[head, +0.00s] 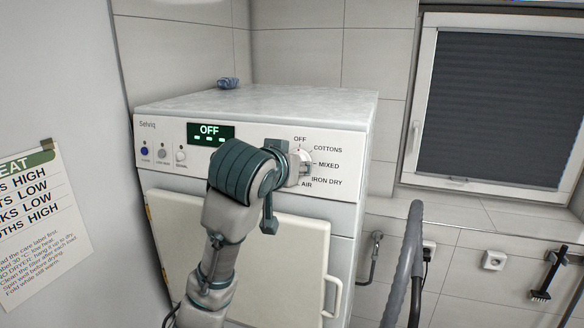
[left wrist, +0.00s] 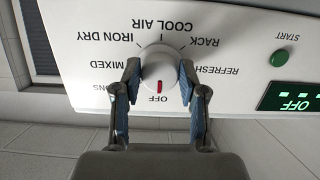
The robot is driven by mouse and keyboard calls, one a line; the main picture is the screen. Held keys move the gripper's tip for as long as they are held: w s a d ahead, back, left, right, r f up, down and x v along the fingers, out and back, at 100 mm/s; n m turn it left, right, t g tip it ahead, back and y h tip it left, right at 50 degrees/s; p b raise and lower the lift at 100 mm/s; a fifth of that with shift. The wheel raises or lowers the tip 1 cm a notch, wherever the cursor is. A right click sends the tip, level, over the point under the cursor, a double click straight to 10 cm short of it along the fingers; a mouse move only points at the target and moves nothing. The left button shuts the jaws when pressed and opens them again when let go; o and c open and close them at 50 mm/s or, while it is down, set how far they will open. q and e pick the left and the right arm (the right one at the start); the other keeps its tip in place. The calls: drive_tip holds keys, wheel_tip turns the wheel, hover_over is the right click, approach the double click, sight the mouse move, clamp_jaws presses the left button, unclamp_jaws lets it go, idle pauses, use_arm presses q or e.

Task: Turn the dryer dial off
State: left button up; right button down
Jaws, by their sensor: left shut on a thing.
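The dryer (head: 350,225) stands ahead with its control panel facing me. Its round white dial (head: 304,162) is partly hidden behind my gripper in the head view. In the left wrist view, which is upside down, the dial (left wrist: 159,66) shows clearly, and its red mark points at the OFF label. The panel display (head: 210,133) reads OFF; it also shows in the left wrist view (left wrist: 291,98). My left gripper (head: 290,162) is shut on the dial, one finger on each side, as seen in the left wrist view (left wrist: 158,80). My right gripper is not in view.
Small buttons (head: 162,154) line the panel's left side. Below is a pale door (head: 300,240) with a handle (head: 332,297). A curved grey rail (head: 407,250) rises at the right. A poster (head: 38,220) hangs at left.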

use_arm(q)
drive_tip(key=o, duration=0.9)
drive_tip(key=shift+o, duration=1.1)
drive_tip(key=shift+w, duration=0.2)
drive_tip(key=v, duration=1.1)
drive_tip(key=shift+s+r, duration=0.1)
drive_tip(key=shift+d, duration=0.1)
